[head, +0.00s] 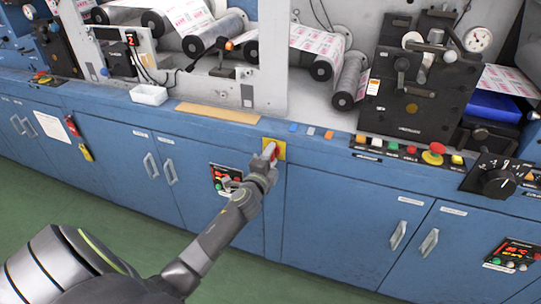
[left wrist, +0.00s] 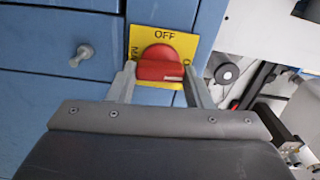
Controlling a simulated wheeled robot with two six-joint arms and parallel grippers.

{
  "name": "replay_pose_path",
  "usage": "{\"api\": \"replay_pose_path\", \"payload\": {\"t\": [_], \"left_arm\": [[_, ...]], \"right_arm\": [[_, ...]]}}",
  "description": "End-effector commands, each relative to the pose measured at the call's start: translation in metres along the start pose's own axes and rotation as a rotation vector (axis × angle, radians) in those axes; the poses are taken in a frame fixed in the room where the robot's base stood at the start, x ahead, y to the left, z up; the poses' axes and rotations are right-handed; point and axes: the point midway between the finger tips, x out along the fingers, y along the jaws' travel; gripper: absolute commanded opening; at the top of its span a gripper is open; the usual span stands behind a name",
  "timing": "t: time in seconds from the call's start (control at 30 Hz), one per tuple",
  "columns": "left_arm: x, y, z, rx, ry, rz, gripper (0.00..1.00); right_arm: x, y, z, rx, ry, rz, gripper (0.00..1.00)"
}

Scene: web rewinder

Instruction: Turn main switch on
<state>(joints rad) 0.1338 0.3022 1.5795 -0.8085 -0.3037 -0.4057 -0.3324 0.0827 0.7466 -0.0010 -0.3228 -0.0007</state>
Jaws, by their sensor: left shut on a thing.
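The main switch is a red rotary knob (left wrist: 165,62) on a yellow plate (left wrist: 180,36) marked OFF. In the head view, the yellow plate (head: 280,149) sits on the blue cabinet front, with part of the red knob (head: 270,149) showing. My left gripper (head: 268,158) reaches the knob from the front. In the left wrist view, the fingers of my left gripper (left wrist: 158,82) stand one on each side of the knob, shut on it. A pale mark shows low on the knob's right half. The fingers hide part of the plate's lettering. My right gripper is not in view.
Blue cabinet doors with handles (head: 398,235) run below the machine's ledge. A row of push buttons and a red emergency stop (head: 432,153) lie to the right. Green floor (head: 60,215) lies open in front.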

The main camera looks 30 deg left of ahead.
Motion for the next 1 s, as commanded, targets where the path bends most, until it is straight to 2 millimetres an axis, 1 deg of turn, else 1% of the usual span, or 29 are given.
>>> {"api": "replay_pose_path", "payload": {"t": [0.3,0.73,0.77,0.9,1.0], "left_arm": [[-0.0005,0.0014,-0.0002,0.079,0.000,0.002,0.23],[-0.0006,0.0019,0.0001,0.088,0.000,0.002,0.23],[-0.0006,0.0019,0.0001,0.088,0.000,0.002,0.48],[-0.0005,0.0015,0.0001,0.087,0.000,0.002,0.66],[-0.0003,0.0012,0.0001,0.087,0.000,0.001,0.67]], "right_arm": [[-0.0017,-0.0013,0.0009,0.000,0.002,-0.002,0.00],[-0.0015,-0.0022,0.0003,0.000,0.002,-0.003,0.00],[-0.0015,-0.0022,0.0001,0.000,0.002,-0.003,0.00],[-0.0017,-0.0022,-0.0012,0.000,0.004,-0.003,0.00],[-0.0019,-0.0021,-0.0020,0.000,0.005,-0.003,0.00]]}}
